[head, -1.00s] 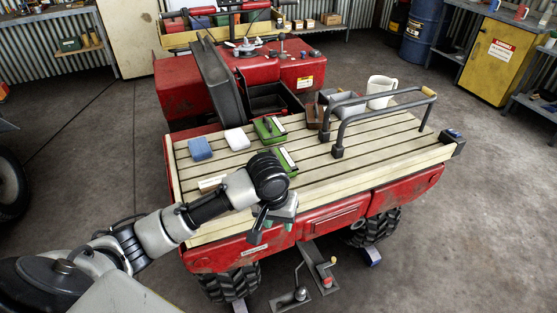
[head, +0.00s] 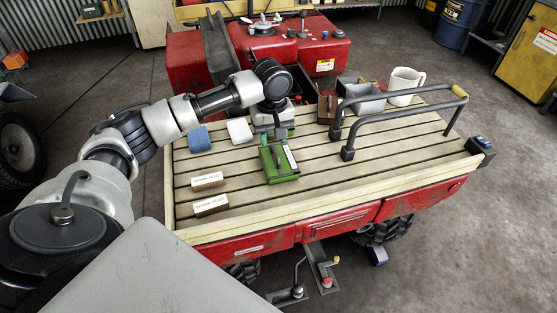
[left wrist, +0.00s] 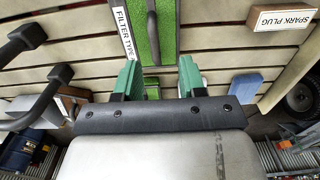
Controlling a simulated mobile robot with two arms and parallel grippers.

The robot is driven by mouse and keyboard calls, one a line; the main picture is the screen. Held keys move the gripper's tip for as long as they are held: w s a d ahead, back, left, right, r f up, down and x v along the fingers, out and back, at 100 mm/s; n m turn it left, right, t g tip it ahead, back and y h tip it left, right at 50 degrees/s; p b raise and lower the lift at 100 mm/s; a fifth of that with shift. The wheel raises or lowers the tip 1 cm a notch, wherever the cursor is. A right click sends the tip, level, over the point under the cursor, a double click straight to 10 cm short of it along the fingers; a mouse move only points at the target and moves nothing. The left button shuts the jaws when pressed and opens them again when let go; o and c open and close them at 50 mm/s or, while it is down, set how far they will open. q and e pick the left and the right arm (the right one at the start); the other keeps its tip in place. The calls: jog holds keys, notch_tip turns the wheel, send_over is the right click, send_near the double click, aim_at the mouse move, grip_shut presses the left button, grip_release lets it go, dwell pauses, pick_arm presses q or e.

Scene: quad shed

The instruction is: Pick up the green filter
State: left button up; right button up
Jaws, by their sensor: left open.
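A green filter (head: 281,160) with a dark bar on top and a white label strip lies on the slatted deck (head: 330,172). In the left wrist view this green filter (left wrist: 150,30) is at the top centre, beside its "FILTER TYPE" label. My left gripper (head: 279,134) is open, above the deck at the filter's far end. Its green fingertips (left wrist: 158,78) point at the deck, apart and empty. A second green piece (left wrist: 152,88) shows partly between the fingers; the gripper hides most of it. My right gripper is not in view.
A blue block (head: 199,139) and a white block (head: 239,130) lie left of the gripper. Labelled wooden blocks (head: 208,180) lie nearer left. A dark rail (head: 400,118), grey bin (head: 363,100) and white mug (head: 405,84) stand right. The deck's front right is clear.

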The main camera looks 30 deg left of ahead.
aim_at(275, 152)
pick_arm(q)
jog(key=shift+f, duration=0.4)
jog(key=shift+w+d+f, duration=0.1)
jog(key=shift+w+f, duration=0.1)
jog(key=shift+f, duration=0.15)
jog(key=f, duration=0.2)
jog(key=f+p, duration=0.1)
jog(key=shift+w+f, duration=0.2)
jog(key=shift+f, duration=0.75)
grip_shut()
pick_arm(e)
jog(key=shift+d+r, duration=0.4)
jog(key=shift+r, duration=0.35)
